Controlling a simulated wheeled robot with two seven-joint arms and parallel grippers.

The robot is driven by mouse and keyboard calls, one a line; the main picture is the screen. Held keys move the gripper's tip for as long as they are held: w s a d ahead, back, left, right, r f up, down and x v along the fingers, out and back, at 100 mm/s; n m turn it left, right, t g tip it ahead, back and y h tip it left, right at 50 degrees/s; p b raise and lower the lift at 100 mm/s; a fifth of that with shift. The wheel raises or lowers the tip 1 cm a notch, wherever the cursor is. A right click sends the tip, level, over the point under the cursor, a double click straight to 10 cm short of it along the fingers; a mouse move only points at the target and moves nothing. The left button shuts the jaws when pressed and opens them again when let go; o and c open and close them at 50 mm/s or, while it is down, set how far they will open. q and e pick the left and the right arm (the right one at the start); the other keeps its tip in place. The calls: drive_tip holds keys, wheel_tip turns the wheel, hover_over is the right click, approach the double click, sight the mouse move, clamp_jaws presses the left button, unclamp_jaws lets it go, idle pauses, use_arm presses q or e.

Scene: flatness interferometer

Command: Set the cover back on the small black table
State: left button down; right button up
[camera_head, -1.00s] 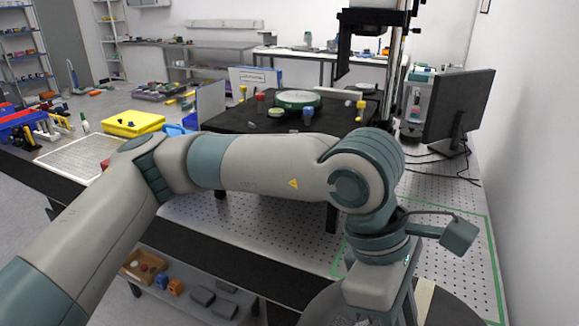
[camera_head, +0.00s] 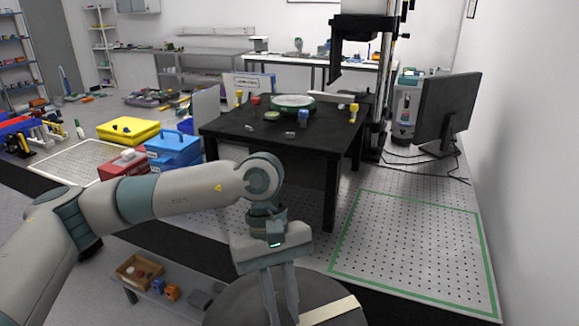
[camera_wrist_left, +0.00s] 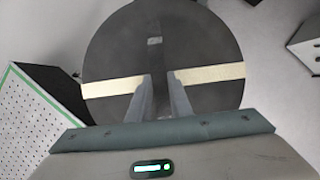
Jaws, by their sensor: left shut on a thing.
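The cover, a large dark round disc with a cream strip, is at the bottom of the head view (camera_head: 235,300) and fills the middle of the left wrist view (camera_wrist_left: 115,50). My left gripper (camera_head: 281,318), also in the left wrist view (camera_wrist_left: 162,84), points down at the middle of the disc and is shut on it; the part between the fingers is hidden. The small black table (camera_head: 270,145) stands beyond and above the disc, apart from it. My right gripper is not in view.
On the black table are a green-rimmed round piece (camera_head: 293,101), a small green disc (camera_head: 271,116), and yellow pieces (camera_head: 353,113). A black stand (camera_head: 375,90) and a monitor (camera_head: 447,110) are to the right. The green-outlined perforated area (camera_head: 410,250) is clear.

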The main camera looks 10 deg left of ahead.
sight(208, 315)
use_arm(q)
drive_tip(key=a+f+m, duration=0.2)
drive_tip(key=a, duration=0.2)
drive_tip(key=a+f+m+y, duration=0.1)
drive_tip(key=a+f+m, duration=0.1)
drive_tip(key=a, duration=0.3)
drive_tip(key=a+f+m+y, duration=0.1)
drive_tip(key=a+f, duration=0.1)
drive_tip(key=a, duration=0.3)
drive_tip(key=shift+w+a+m+g, duration=0.25)
drive_tip(key=shift+m+g, duration=0.05)
drive_tip(key=shift+m, duration=0.1)
drive_tip(key=shift+w, duration=0.1)
